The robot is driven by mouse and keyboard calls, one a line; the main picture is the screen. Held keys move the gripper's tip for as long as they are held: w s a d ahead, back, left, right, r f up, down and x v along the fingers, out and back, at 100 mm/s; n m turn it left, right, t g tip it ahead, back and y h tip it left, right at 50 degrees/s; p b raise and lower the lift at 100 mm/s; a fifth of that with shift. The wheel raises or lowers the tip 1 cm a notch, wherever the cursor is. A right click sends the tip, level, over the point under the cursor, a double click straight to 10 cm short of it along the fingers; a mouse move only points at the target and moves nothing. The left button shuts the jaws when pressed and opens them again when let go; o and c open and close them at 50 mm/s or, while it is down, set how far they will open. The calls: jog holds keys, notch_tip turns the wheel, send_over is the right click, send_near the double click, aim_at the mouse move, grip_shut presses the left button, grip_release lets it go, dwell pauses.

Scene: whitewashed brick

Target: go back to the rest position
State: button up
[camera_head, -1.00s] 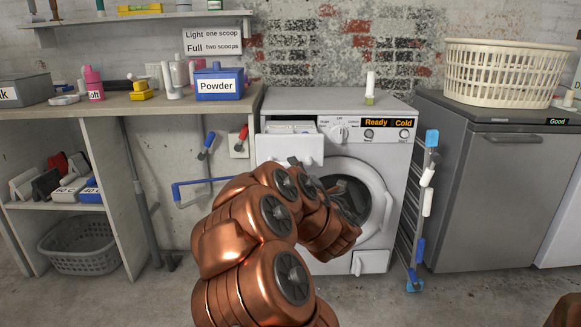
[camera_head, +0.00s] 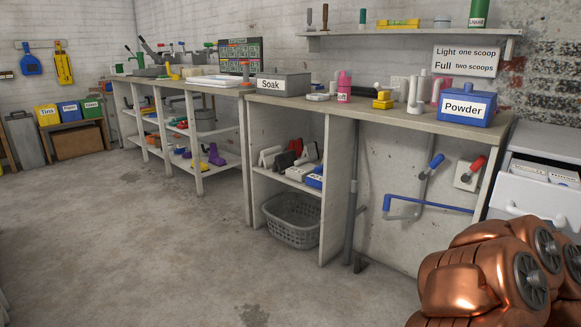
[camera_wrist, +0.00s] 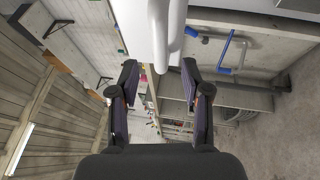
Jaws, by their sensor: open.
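My gripper (camera_wrist: 158,85) shows in the wrist view with its two dark fingers spread apart and nothing between them. Beyond the fingertips is a smooth white surface with a handle-like bar (camera_wrist: 168,30); I cannot tell whether it is touched. In the head view my copper-coloured arm is folded at the lower right, and the gripper itself is out of that view.
A workbench (camera_head: 385,112) holds a blue Powder box (camera_head: 465,106), a grey Soak box (camera_head: 284,84) and a pink bottle (camera_head: 344,86). A grey basket (camera_head: 292,219) sits below. A blue-handled pipe (camera_head: 425,205) is on the wall. The concrete floor (camera_head: 130,220) at left is clear.

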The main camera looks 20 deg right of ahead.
jog(key=w+a+r+m+g+y+p, duration=0.1)
jog(key=w+a+r+m+g+p, duration=0.35)
jog(key=r+p, duration=0.3)
jog(key=w+a+r+m+g+p, duration=0.3)
jog(key=a+r+m+p, duration=0.25)
jog(key=p, duration=0.35)
jog(key=a+r+m+g+y+p, duration=0.1)
jog(key=a+r+g+y+p, duration=0.15)
jog(key=a+p, duration=0.45)
jog(key=a+r+m+g+y+p, duration=0.1)
jog(key=a+y+p, duration=0.2)
jog(key=a, duration=0.8)
jog(key=s+a+r+g+y+p, duration=0.2)
jog(key=s+a+r+p, duration=0.1)
jog(key=s+a, duration=0.3)
jog(key=s+a+r+g+y+p, duration=0.2)
jog(key=s+a+p, duration=0.3)
jog(key=a, duration=0.5)
jog(key=s+a+r+g+y+p, duration=0.2)
jog(key=s+a+r+p, duration=0.2)
jog(key=s+a, duration=0.4)
jog(key=shift+a+n+g, duration=0.3)
jog(key=shift+a+n, duration=0.1)
jog(key=shift+a, duration=0.15)
jog(key=shift+c, duration=0.6)
jog(key=shift+d, duration=0.2)
